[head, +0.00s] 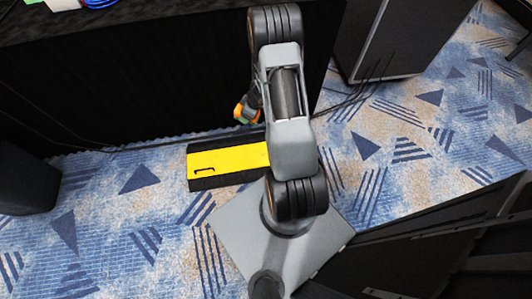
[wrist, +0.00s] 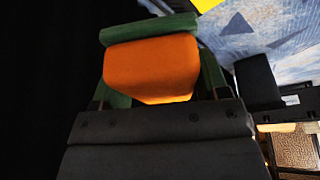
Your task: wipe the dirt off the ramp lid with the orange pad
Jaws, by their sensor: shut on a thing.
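The ramp lid (head: 228,158) is the yellow top of a low black ramp on the carpet, left of my arm in the head view. A thin dark bracket-like mark shows near its left end; I cannot make out dirt for certain. My gripper (wrist: 155,72) is shut on the orange pad (wrist: 150,66), which has a green layer along its far side. The pad also shows in the head view (head: 242,112), raised near the ramp's back edge and apart from the lid. My arm hides the ramp's right end. A corner of yellow shows at the top of the wrist view.
A black-draped table (head: 130,85) stands behind the ramp, with cables along the floor. A dark speaker-like box (head: 385,40) stands at the back right, another dark block (head: 22,180) at the left. Patterned carpet (head: 120,215) in front is clear.

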